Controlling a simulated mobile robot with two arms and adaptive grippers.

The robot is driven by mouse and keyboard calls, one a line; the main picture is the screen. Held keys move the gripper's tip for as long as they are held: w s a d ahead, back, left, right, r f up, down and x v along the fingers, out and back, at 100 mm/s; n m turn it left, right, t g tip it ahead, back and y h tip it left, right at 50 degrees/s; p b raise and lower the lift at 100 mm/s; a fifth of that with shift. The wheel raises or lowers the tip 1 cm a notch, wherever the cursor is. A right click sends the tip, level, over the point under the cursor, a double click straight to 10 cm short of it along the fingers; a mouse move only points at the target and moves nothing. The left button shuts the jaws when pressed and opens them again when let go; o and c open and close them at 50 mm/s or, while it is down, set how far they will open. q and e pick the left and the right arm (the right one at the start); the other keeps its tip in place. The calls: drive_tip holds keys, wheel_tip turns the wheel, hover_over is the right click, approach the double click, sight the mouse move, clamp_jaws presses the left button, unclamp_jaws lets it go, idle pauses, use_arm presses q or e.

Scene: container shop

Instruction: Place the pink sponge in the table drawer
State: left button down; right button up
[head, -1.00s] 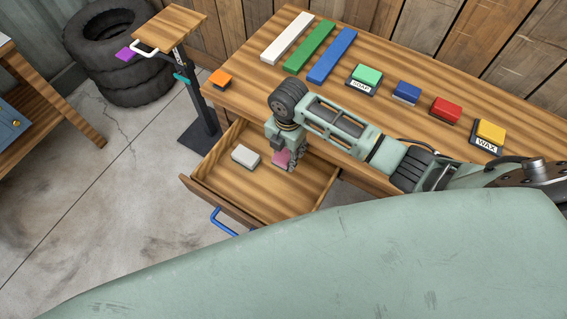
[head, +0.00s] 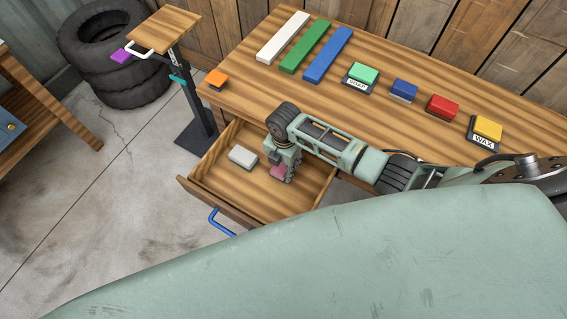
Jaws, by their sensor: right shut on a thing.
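The pink sponge (head: 278,172) is between the fingers of my right gripper (head: 283,173), inside the open table drawer (head: 228,200). My right gripper is shut on the sponge and points down. The gripper hides part of the sponge, and I cannot tell whether the sponge touches the drawer floor. The drawer is pulled out from the wooden table (head: 390,125) and has a blue handle (head: 221,222). My left gripper is not in view.
A pale grey block (head: 243,157) lies in the drawer, left of the sponge. On the tabletop are white, green and blue bars (head: 330,55), an orange block (head: 217,79) and several coloured blocks (head: 443,106). A small stand (head: 165,28) and tyres (head: 112,50) are at left.

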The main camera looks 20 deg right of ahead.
drive_tip(key=o, duration=1.2)
wheel_tip(320, 180, up, 12)
drive_tip(key=shift+r, duration=0.15)
